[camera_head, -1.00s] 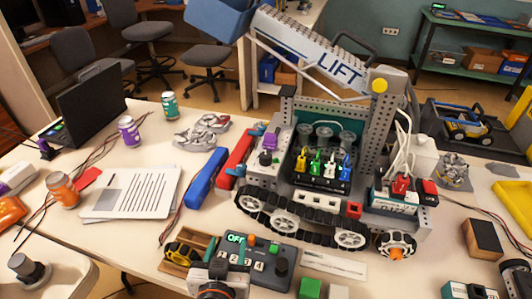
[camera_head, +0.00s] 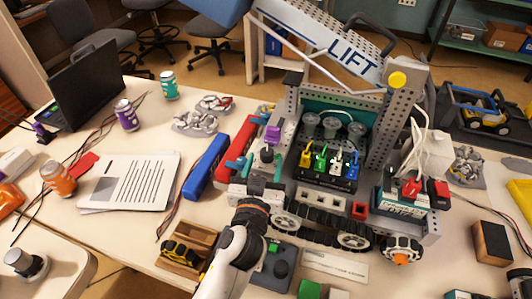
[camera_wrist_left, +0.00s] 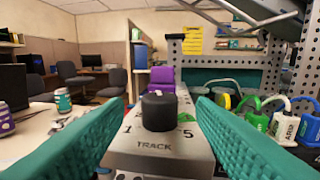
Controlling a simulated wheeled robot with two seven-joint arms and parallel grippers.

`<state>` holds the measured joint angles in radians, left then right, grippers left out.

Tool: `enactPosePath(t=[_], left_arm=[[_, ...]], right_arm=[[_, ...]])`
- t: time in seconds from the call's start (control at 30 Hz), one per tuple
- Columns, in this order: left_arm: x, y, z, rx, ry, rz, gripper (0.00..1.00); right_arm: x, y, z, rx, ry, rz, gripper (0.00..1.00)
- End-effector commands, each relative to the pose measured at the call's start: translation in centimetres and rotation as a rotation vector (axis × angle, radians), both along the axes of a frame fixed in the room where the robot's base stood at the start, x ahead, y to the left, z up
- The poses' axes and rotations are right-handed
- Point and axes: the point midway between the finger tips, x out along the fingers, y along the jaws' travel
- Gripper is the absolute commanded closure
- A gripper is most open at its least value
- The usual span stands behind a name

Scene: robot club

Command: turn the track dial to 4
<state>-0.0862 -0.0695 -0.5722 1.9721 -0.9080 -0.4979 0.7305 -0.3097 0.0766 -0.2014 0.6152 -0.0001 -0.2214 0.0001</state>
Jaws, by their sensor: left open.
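The track dial is a black round knob (camera_wrist_left: 158,110) on a grey panel (camera_wrist_left: 155,150) marked TRACK, with a 1 at its left and a 5 at its right. Its pointer direction cannot be read. In the head view the dial (camera_head: 267,155) sits on the left end of the tracked robot. My left gripper (camera_head: 264,168) is open at the panel. In the left wrist view its two teal fingers (camera_wrist_left: 161,115) lie on either side of the knob, with gaps visible and no clear contact. My right gripper is not in view.
A purple block (camera_wrist_left: 162,78) stands just behind the knob. Yellow, green, white and blue tagged plugs (camera_head: 335,163) are to the right. Red and blue bars (camera_head: 207,166) lie left of the panel. The lift arm (camera_head: 345,45) rises above. Paper sheets (camera_head: 130,180) lie on the table.

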Motion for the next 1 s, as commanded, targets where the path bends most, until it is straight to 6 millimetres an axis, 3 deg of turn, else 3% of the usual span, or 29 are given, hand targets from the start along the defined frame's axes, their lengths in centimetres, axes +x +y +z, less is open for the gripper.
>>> enactPosePath(t=[0.2,0.53,0.8,1.0], left_arm=[[2.2,-0.4,0.0,0.000,0.000,-0.001,0.49],[2.5,-0.5,-0.1,-0.001,0.001,-0.001,0.49],[2.4,-0.5,-0.1,-0.001,0.001,-0.001,0.93],[2.4,-0.4,0.0,0.000,0.001,-0.013,0.94]], right_arm=[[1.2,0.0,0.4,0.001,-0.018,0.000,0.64],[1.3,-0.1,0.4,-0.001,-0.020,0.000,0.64],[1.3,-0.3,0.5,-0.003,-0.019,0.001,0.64],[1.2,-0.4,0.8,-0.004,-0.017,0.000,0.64]])
